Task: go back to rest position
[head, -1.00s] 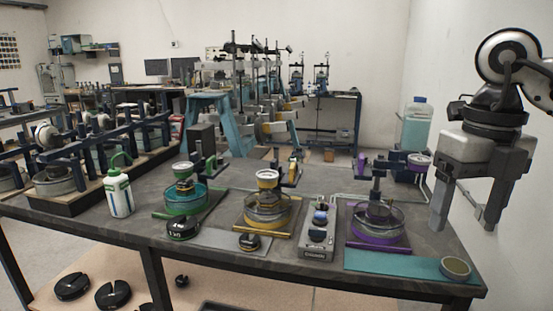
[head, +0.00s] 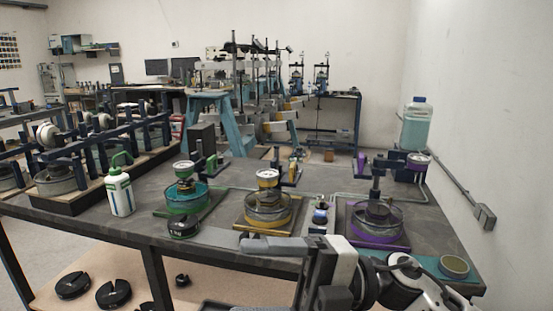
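My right gripper (head: 248,277) is at the bottom of the head view, its arm coming in from the lower right. Its fingers point left and look spread apart; the lower one is mostly cut off by the picture's edge. I see nothing between them. The upper finger overlaps the table's front edge in the picture. My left arm and gripper are not in view.
The dark table (head: 140,228) carries lever stations with green (head: 187,193), yellow (head: 268,207) and purple (head: 376,222) dishes. A white bottle (head: 119,192) stands left, a clear jug (head: 416,126) at the back right. Black slotted weights (head: 113,294) lie below.

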